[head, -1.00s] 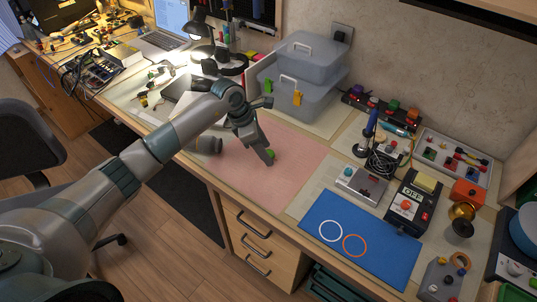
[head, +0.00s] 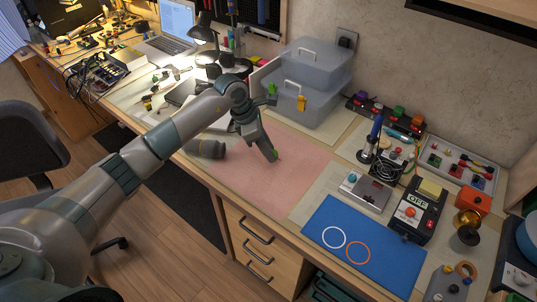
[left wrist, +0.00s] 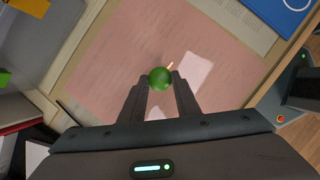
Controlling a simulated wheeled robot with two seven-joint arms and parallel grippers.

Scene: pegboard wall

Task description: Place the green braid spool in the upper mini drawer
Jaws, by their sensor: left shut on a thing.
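The green braid spool (left wrist: 160,78) is a small round green thing between the fingertips of my left gripper (left wrist: 160,84), over the pink mat. The left gripper is shut on it. In the head view my left gripper (head: 272,157) points down at the pink mat, and only a sliver of green shows at its tip. Whether the spool touches the mat or is just above it is hard to tell. My right gripper is not in view. I cannot make out a mini drawer in these views.
The pink mat (head: 240,180) is mostly clear. Clear stacked boxes (head: 310,85) stand behind it. A blue mat (head: 370,255) with two rings, a soldering station (head: 412,212) and a parts tray (head: 460,165) lie to the right. Desk drawers (head: 258,252) are below the front edge.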

